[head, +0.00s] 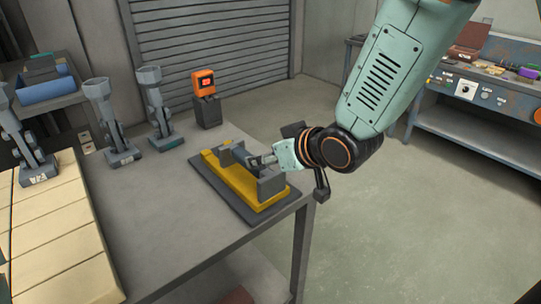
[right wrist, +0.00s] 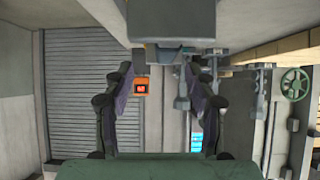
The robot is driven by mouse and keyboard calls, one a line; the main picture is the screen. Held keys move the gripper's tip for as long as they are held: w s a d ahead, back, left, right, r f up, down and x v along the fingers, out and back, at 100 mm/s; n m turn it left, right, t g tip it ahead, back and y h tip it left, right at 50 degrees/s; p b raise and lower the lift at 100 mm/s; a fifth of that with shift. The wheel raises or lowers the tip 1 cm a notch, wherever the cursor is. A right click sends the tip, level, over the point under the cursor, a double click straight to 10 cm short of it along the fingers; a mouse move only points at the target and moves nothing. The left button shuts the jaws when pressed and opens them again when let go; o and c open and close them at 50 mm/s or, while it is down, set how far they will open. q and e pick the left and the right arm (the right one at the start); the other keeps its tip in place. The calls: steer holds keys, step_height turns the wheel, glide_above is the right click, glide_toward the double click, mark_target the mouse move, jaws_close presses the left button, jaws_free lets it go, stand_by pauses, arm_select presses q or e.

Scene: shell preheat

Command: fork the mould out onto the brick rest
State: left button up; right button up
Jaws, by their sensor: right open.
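My right gripper (head: 266,159) reaches in from the upper right to a yellow cradle (head: 226,180) with grey end blocks on a dark base. A dark cylindrical bar, perhaps a fork handle, lies in it; contact is hard to tell. In the right wrist view the gripper's fingers (right wrist: 160,85) are apart, with nothing clearly between them and a grey block (right wrist: 170,22) close above. My left gripper is out of view.
An orange device with a red display (head: 203,83) stands at the table's back. The grey table (head: 165,215) is clear between bricks and cradle. A blue bin (head: 48,88) sits at the back left, a workbench (head: 470,125) at the right. A green handwheel (right wrist: 295,83) shows in the wrist view.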

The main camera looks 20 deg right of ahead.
mark_target(248, 155)
steer(key=shift+w+a+f+b, duration=0.3)
steer(key=shift+w+a, duration=0.1)
steer(key=shift+a, duration=0.15)
steer(key=shift+w+a+f+b, duration=0.15)
steer(key=shift+w+a+f, duration=0.1)
steer(key=shift+w+a, duration=0.2)
steer(key=shift+w+a+f, duration=0.1)
steer(key=shift+a+f, duration=0.05)
steer(key=shift+a, duration=0.05)
steer(key=shift+w+d+f, duration=0.15)
steer(key=shift+w+f, duration=0.05)
steer(key=shift+w, duration=0.05)
steer(key=shift+w+f, duration=0.75)
steer(key=shift+w, duration=0.35)
steer(key=shift+w+a+f, duration=0.15)
steer(key=shift+w+a, duration=0.15)
steer(key=shift+a, duration=0.3)
steer(key=shift+w+d+f, duration=0.15)
steer(key=shift+d, duration=0.15)
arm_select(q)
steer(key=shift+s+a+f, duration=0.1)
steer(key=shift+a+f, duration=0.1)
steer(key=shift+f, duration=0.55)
arm_select(e)
steer(key=shift+w, duration=0.15)
